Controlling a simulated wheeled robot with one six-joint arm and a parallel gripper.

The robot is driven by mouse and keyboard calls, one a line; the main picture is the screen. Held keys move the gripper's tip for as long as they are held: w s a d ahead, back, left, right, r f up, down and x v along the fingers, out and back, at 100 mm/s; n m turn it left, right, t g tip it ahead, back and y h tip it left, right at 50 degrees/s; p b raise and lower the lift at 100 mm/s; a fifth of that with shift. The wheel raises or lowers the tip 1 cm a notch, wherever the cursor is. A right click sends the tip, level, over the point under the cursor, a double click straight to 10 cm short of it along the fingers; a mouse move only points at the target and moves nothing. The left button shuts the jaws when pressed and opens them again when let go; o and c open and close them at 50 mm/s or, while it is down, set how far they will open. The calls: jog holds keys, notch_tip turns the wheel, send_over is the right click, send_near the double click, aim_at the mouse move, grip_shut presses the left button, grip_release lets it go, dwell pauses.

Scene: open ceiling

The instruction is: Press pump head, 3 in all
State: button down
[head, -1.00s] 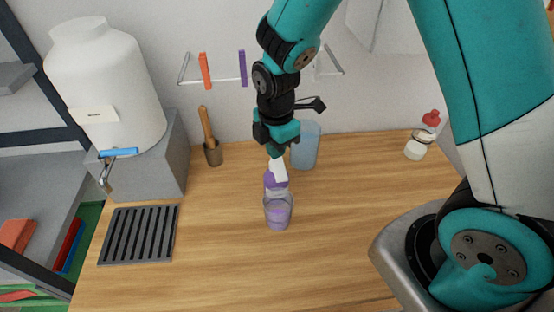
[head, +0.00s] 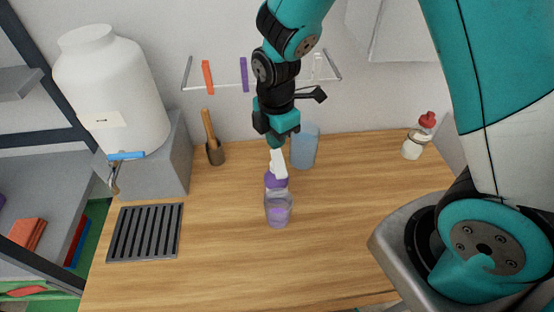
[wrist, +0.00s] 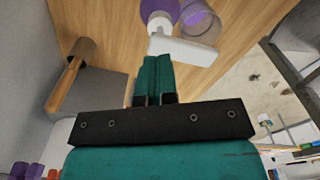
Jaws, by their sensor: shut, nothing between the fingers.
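The white pump head (head: 279,163) sits on a purple bottle (head: 276,181), with its spout pointing toward the front. A clear cup (head: 278,211) with purple in it stands just in front of the bottle. My gripper (head: 276,143) is shut and empty, pointing down right over the pump head. In the wrist view its closed teal fingers (wrist: 153,60) lie next to the white pump head (wrist: 183,50). The purple bottle (wrist: 160,9) and the cup (wrist: 201,19) show beyond. I cannot tell whether the fingertips touch the pump head. My gripper hides part of the pump's top.
A blue tumbler (head: 305,150) stands close behind and right of the bottle. A red-capped jar (head: 413,148) is at right. The front counter (head: 250,275) is clear.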

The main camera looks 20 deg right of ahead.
dwell(0.4)
notch_tip(320, 180, up, 5)
jog(key=p, duration=0.4)
dwell(0.4)
jog(key=shift+s+a+r, duration=0.1)
jog(key=s+a+r+m+y+b, duration=0.2)
jog(key=s+r+m+b, duration=0.2)
jog(key=s, duration=0.5)
jog(key=s+a+r+m+y+b, duration=0.2)
jog(key=s+m+b, duration=0.4)
jog(key=s+m, duration=0.3)
jog(key=shift+s+a+r, duration=0.2)
jog(key=shift+r, duration=0.7)
